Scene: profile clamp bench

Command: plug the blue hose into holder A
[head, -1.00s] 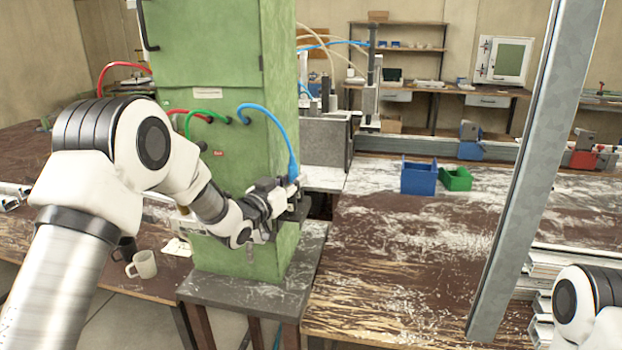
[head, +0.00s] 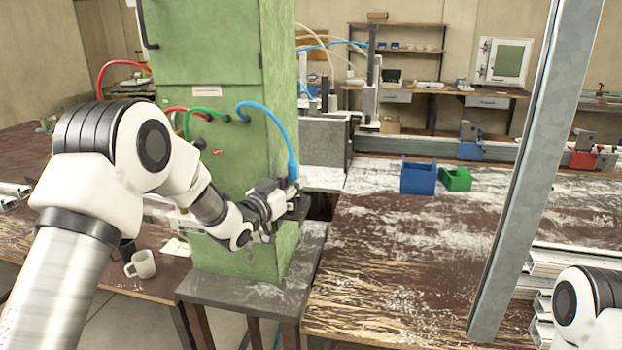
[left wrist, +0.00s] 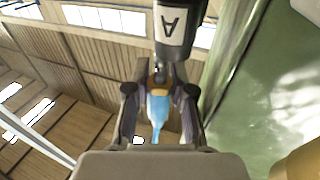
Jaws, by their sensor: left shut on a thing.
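The blue hose (head: 270,109) loops out of the front of the green cabinet and down to my left gripper (head: 287,198). The gripper is shut on the hose near its end, at the cabinet's right edge. In the left wrist view the blue hose (left wrist: 157,108) is between the fingers (left wrist: 159,103), with a brass-coloured part at its end. Holder A (left wrist: 174,28), dark with a white "A" label, is right beyond that end and in line with it. I cannot tell whether the end is inside or only touching. My right gripper is out of view.
The green cabinet (head: 225,75) stands close beside my left arm. Red (head: 175,110) and green (head: 192,116) hoses are on its front. A mug (head: 141,265) is at lower left. Blue (head: 418,178) and green (head: 456,180) bins stand on the bench, with a metal post (head: 530,170) to their right.

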